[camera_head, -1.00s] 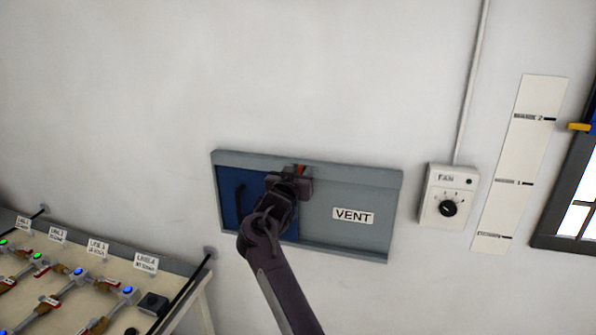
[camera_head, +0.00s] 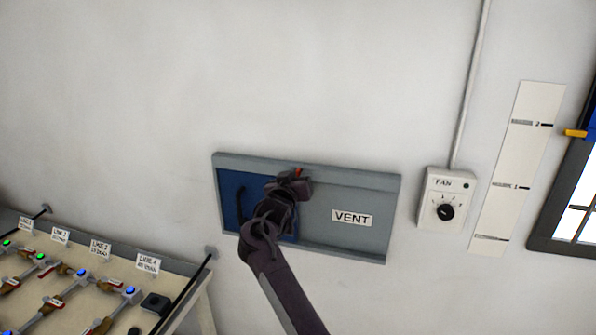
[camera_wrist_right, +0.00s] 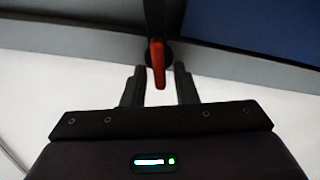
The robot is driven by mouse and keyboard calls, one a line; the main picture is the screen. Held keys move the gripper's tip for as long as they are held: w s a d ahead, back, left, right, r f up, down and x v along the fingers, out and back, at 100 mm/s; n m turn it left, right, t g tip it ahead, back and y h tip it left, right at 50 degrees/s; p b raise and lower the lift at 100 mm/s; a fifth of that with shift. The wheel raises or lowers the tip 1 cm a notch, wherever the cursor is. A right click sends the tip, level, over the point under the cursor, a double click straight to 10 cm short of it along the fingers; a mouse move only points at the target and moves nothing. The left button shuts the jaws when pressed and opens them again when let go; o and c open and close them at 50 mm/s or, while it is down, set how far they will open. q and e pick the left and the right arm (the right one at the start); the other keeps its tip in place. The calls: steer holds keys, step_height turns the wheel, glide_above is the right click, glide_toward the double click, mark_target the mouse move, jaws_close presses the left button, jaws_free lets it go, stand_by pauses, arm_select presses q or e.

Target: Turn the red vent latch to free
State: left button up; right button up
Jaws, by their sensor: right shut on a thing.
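The red vent latch (camera_wrist_right: 157,62) is a small red lever at the top edge of the vent frame. In the head view only a bit of red (camera_head: 298,171) shows above my right gripper (camera_head: 292,182). In the right wrist view my right gripper (camera_wrist_right: 158,88) has one dark finger on each side of the red lever, and it is shut on the latch. The lever points down between the fingers there. The vent's blue panel (camera_head: 229,208) is on the left, and the grey part (camera_head: 335,200) with the VENT label is on the right. My left gripper is not in view.
A fan control box (camera_head: 447,200) with a black dial hangs right of the vent. A marked strip (camera_head: 520,165) and a dark-framed window are farther right. A bench (camera_head: 110,285) with several valves and labels stands at lower left. The wall above the vent is clear.

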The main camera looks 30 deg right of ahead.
steer(key=n+p, duration=0.1)
steer(key=n, duration=0.2)
steer(key=n+p, duration=0.1)
steer(key=n, duration=0.2)
steer(key=f+n+p, duration=0.1)
steer(key=n, duration=0.3)
steer(key=shift+w+a+p, duration=0.3)
steer(key=shift+p, duration=0.05)
steer(key=shift+f+n, duration=0.15)
steer(key=shift+n, duration=2.45)
jaws_close()
steer(key=o, duration=0.6)
jaws_free()
steer(key=shift+o, duration=0.2)
steer(key=shift+a, duration=0.1)
